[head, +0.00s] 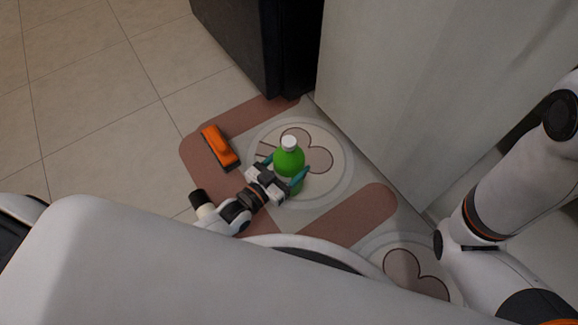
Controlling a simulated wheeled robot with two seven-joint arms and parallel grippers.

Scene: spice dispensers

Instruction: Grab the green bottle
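The green bottle (289,160) has a white cap and stands roughly upright over the patterned mat in the middle of the head view. My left gripper (284,170) is at the bottle, with one teal finger on each side of its body. The fingers look very close to the bottle, but I cannot tell whether they press on it. The lower part of the bottle is partly hidden by the gripper, so I cannot tell whether it touches the mat. My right arm shows at the right edge; its gripper is out of view.
An orange brush (220,147) with a dark edge lies on the brown and grey mat (349,217), left of the bottle. A pale cabinet side (400,100) and a dark cabinet (240,45) stand behind. Tiled floor (90,110) is clear at left.

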